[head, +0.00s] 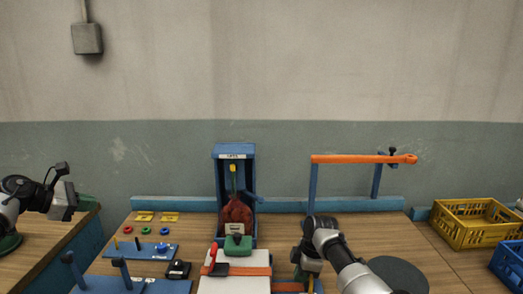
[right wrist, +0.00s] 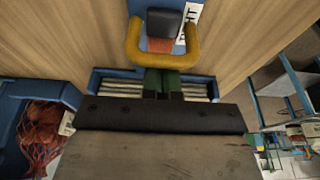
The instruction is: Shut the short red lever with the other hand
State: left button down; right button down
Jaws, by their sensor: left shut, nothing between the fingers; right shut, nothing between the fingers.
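The short red lever (head: 213,256) stands nearly upright, leaning slightly, at the left end of an orange bar on a white plate (head: 235,286). A dark block sits at its foot. My left gripper (head: 66,203) is shut and empty at the far left, well away from the lever. My right gripper (head: 308,268) is shut and empty, to the right of the white plate and apart from the lever. Its green fingertips (right wrist: 164,84) are together in the right wrist view, near a yellow U-shaped handle (right wrist: 134,48) with a dark block inside it. The lever is not visible there.
A blue stand (head: 219,185) holds a reddish sack (head: 237,214) behind the plate. An orange rail (head: 350,159) stands behind my right arm.

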jog(key=shift+d, duration=0.15)
pick_arm(q)
jog(key=s+d+f+m+g+y, duration=0.1)
jog(key=d+m+g+y, duration=0.65)
jog(key=d, duration=2.35)
pick_arm(e)
jog(key=shift+d, duration=0.1)
pick_arm(q)
jog(key=shift+n+g, duration=0.75)
jog(key=shift+a+f, duration=0.15)
jog(key=shift+f, duration=2.4)
jog(key=shift+a+f, duration=0.1)
jog(key=shift+f, duration=2.4)
jog(key=shift+d, duration=0.15)
jog(key=shift+d, duration=1.8)
